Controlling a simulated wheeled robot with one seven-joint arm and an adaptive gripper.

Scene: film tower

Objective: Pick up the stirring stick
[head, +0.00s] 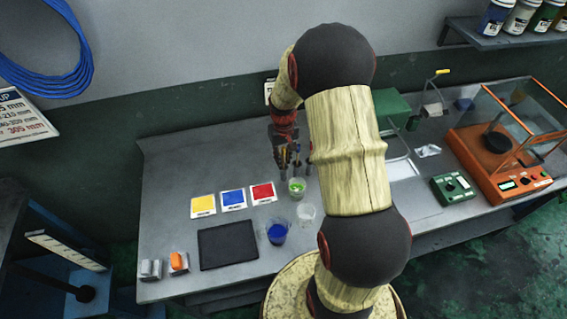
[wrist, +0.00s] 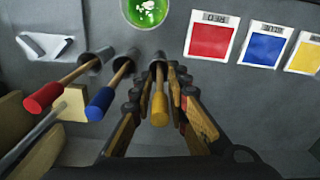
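In the wrist view, three sticks stand in grey tubular holders: one with a red handle (wrist: 43,98), one with a blue handle (wrist: 100,103) and one with a yellow handle (wrist: 160,108). I cannot tell which one the task means. My gripper (wrist: 158,80) is open, with its fingers on both sides of the yellow-handled stick. Gaps show between the handle and the fingers. In the head view my gripper (head: 284,150) is low over the bench, just behind a cup of green liquid (head: 297,186). The arm partly hides the sticks there.
Yellow (head: 203,205), blue (head: 234,199) and red cards (head: 263,192) lie left of the cups. A clear cup (head: 305,213), a blue-filled cup (head: 277,233) and a black mat (head: 228,245) are nearer the front. An orange glass-sided balance (head: 500,175) stands right.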

